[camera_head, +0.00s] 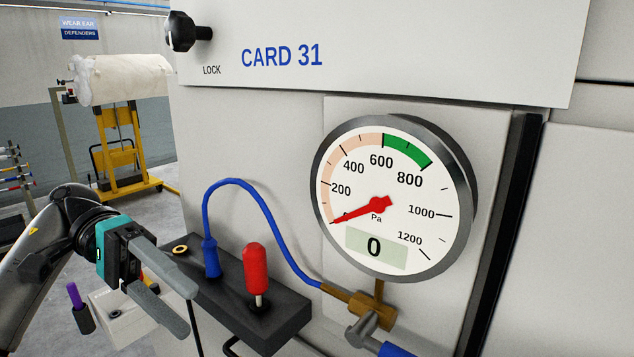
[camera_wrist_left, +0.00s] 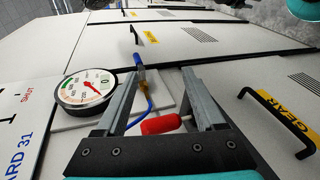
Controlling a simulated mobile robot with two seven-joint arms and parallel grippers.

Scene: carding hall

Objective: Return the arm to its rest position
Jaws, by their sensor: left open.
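My left gripper (camera_head: 190,311) is at the lower left in the head view, its two grey fingers apart and nothing between their tips. In the head view it is left of the black block (camera_head: 275,323) on the machine front. A red-handled lever (camera_head: 256,268) stands upright on that block. In the left wrist view the open fingers (camera_wrist_left: 161,78) point across the machine front, and the red handle (camera_wrist_left: 160,124) shows between them, nearer their base. I cannot tell its depth there. My right gripper is not in view.
A round gauge (camera_head: 385,165) reads 0. A blue hose (camera_head: 262,205) arches from the block to a brass fitting (camera_head: 362,308). A black knob (camera_head: 181,32) juts out by LOCK. A white box (camera_head: 122,316) and purple-handled item (camera_head: 74,295) lie below the gripper. A black handle (camera_wrist_left: 275,118) marks the GEAR panel.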

